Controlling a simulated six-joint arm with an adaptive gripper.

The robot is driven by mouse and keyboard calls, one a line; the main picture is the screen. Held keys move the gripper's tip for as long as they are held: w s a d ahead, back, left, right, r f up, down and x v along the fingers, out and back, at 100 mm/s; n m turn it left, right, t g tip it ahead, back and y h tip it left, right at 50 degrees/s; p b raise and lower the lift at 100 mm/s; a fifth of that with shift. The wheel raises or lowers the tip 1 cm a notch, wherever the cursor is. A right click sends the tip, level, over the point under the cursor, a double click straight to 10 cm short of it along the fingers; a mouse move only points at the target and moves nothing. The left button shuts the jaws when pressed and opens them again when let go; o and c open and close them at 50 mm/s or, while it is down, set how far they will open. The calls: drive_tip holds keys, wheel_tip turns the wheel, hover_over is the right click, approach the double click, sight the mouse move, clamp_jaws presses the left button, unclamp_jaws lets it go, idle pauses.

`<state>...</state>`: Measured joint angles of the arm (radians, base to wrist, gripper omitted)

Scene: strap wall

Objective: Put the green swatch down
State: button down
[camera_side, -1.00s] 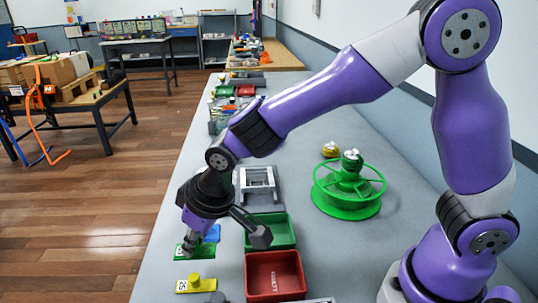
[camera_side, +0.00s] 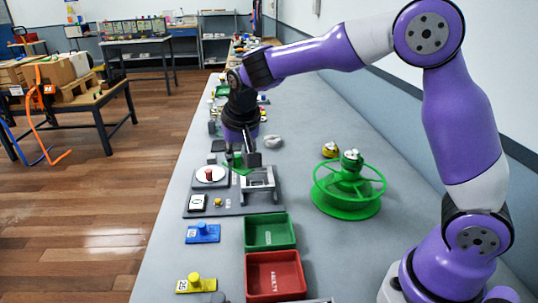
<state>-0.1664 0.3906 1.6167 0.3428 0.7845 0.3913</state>
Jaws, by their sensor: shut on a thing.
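The green swatch (camera_side: 236,168) is partly hidden under my gripper (camera_side: 238,160), at the far end of the grey fixture. My gripper points down and is shut on the swatch. The swatch shows just behind the round white plate with a red knob (camera_side: 210,174) and left of the grey frame (camera_side: 258,186). I cannot tell whether the swatch touches a surface below it.
A blue swatch (camera_side: 203,233) and a yellow swatch (camera_side: 196,284) lie nearer on the grey table (camera_side: 175,262). A green bin (camera_side: 270,232) and a red bin (camera_side: 275,276) stand beside them. A green reel (camera_side: 347,190) stands to the right.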

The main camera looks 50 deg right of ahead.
drive_tip(key=d+m+h, duration=0.1)
drive_tip(key=d+m, duration=0.3)
drive_tip(key=d, duration=0.8)
drive_tip(key=g, duration=0.1)
hover_over(295, 163)
drive_tip(key=s+a, duration=0.1)
drive_tip(key=a, duration=0.1)
drive_tip(key=f, duration=0.7)
drive_tip(key=shift+d, duration=0.25)
drive_tip(key=shift+d+f, duration=0.15)
drive_tip(key=shift+d, duration=0.1)
drive_tip(key=shift+f, duration=1.95)
drive_tip(key=shift+f, duration=0.15)
drive_tip(key=c, duration=0.8)
unclamp_jaws()
